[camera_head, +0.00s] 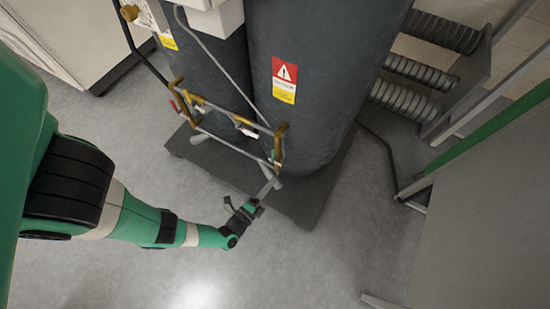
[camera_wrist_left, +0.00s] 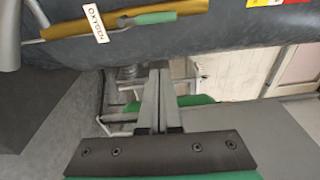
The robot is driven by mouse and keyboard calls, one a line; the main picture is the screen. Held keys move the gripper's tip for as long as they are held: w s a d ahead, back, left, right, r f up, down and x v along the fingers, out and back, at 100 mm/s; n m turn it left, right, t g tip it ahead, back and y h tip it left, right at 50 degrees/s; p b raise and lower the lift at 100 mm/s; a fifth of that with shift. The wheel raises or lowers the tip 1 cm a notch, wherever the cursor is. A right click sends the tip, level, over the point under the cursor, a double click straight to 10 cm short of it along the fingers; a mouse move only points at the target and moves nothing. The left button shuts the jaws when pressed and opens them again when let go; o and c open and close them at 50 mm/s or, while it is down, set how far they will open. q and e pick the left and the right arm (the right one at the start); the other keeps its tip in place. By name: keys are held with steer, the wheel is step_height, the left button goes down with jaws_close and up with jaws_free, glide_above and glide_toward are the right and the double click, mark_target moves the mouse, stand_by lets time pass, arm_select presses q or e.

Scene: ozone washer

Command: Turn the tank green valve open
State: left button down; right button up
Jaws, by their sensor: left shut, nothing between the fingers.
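The green valve handle (camera_wrist_left: 156,18) shows at the top of the left wrist view, lying along a brass pipe (camera_wrist_left: 185,8) beside a white OXYGEN tag (camera_wrist_left: 96,22). In the head view the green valve (camera_head: 274,156) is a tiny patch on the brass pipework at the front of the right dark tank (camera_head: 310,75). My left gripper (camera_head: 270,187) is just below and in front of that pipework. Its fingers (camera_wrist_left: 160,98) are together and empty, apart from the handle. Whether the handle is turned is hard to tell. My right gripper is in neither view.
A second dark tank (camera_head: 205,62) stands to the left on the same dark base plate (camera_head: 300,207). A small red handle (camera_head: 173,105) is on the left pipework. Ribbed hoses (camera_head: 410,95) and a grey panel (camera_head: 480,220) are at right. The floor in front is clear.

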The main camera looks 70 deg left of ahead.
arm_select(q)
steer(key=w+a+b, duration=0.4)
steer(key=a, duration=0.4)
steer(key=shift+w+b, duration=0.15)
steer(key=shift+b, duration=0.25)
steer(key=shift+r, duration=0.1)
